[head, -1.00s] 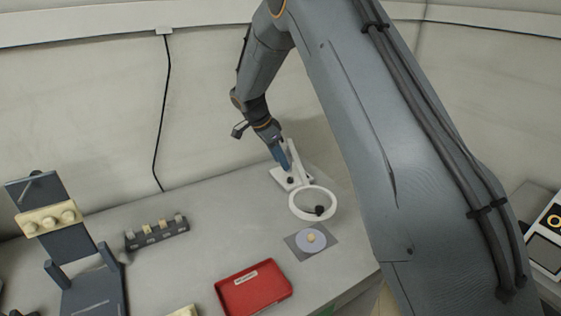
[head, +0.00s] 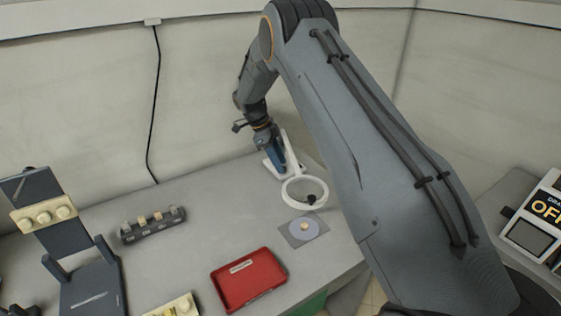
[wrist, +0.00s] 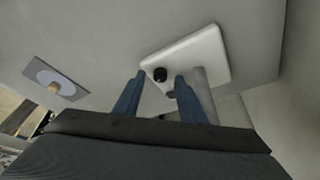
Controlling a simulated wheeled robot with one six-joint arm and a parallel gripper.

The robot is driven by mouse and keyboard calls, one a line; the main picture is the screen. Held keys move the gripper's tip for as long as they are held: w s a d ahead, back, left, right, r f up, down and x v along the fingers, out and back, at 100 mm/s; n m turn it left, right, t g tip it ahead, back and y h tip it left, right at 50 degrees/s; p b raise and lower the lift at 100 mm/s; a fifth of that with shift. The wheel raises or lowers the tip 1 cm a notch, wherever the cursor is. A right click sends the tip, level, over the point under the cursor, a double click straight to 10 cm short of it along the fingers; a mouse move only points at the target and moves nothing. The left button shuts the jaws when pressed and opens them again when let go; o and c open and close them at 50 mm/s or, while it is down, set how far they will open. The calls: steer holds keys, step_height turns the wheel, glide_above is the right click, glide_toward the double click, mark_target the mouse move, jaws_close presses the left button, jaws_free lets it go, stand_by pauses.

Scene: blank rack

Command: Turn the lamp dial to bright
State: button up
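The white lamp (head: 284,192) stands at the back of the bench, with a ring head on an arm above a flat base. The base (wrist: 205,48) shows large in the wrist view, with the black dial knob (wrist: 160,75) on it. My gripper (wrist: 161,78) is open, with one blue finger on each side of the knob; I cannot tell whether they touch it. A second small dark part (wrist: 171,94) lies near the right finger. In the head view my gripper (head: 271,172) is down at the base and hides the dial. Any dial markings are unreadable.
A grey plate with a pale disc and tan knob (head: 304,227) lies in front of the lamp. A red tray (head: 247,280) is nearer. A dark block with several pegs (head: 152,226) and a dark stand (head: 92,285) are left. Bare bench lies between.

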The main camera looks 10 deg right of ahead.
steer(key=shift+d+f, duration=0.2)
steer(key=shift+f, duration=0.25)
steer(key=shift+c, duration=0.2)
jaws_close()
steer(key=shift+s+n+t+b, duration=0.15)
steer(key=shift+n+t+b, duration=0.35)
steer(key=shift+n, duration=1.05)
steer(key=shift+s+n+t+b, duration=0.15)
steer(key=shift+n+t+b, duration=0.35)
steer(key=shift+n, duration=1.05)
steer(key=shift+o, duration=0.2)
jaws_free()
